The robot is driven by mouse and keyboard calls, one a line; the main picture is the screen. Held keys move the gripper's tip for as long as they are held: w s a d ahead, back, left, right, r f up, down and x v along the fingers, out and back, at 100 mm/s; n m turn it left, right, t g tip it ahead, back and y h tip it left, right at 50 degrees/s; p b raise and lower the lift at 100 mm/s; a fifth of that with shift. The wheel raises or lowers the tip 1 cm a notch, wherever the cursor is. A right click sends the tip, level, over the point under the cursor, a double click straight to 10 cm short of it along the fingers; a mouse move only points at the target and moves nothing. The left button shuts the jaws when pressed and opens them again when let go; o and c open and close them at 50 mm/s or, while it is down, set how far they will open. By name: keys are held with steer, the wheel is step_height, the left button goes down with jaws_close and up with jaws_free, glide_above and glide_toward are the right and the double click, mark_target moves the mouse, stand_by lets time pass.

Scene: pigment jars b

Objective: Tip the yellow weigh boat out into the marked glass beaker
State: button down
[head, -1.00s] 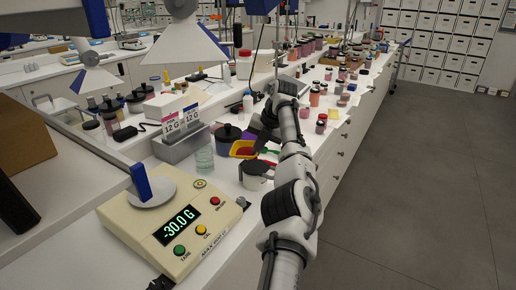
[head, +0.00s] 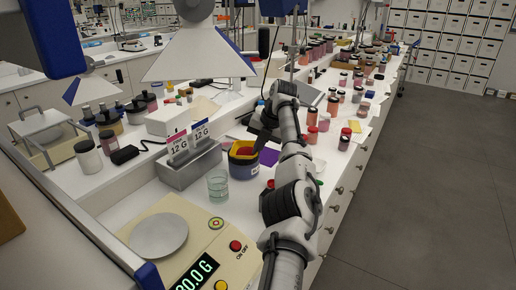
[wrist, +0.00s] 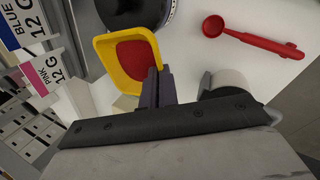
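The yellow weigh boat (head: 243,147) holds red powder and shows large in the wrist view (wrist: 104,49). My gripper (wrist: 157,74) has its two dark fingers close together at the boat's near corner, shut on its rim. In the head view my gripper (head: 258,140) is at the boat's right side, partly hidden by my arm. The boat looks about level. The clear glass beaker (head: 217,187) stands upright on the bench, nearer and to the left of the boat, apart from it. Its markings are too small to read.
A grey holder (head: 188,168) with pink and blue 12 G cards stands left of the beaker. The scale (head: 210,243) with an empty round pan is in front. A dark-lidded jar (wrist: 132,8) is beside the boat. A red scoop (wrist: 250,37) lies right. Several jars line the bench behind.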

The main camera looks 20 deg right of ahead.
mark_target(249, 158)
steer(key=shift+r, duration=0.1)
steer(key=shift+f+b, duration=0.3)
steer(key=shift+b, duration=0.35)
steer(key=shift+s+a+f+h+b, duration=0.1)
steer(key=shift+a+f+h+b, duration=0.45)
steer(key=shift+b, duration=1.1)
steer(key=shift+s+a+f+h+b, duration=0.1)
steer(key=shift+a+f+h+b, duration=0.15)
steer(key=shift+f+b, duration=0.95)
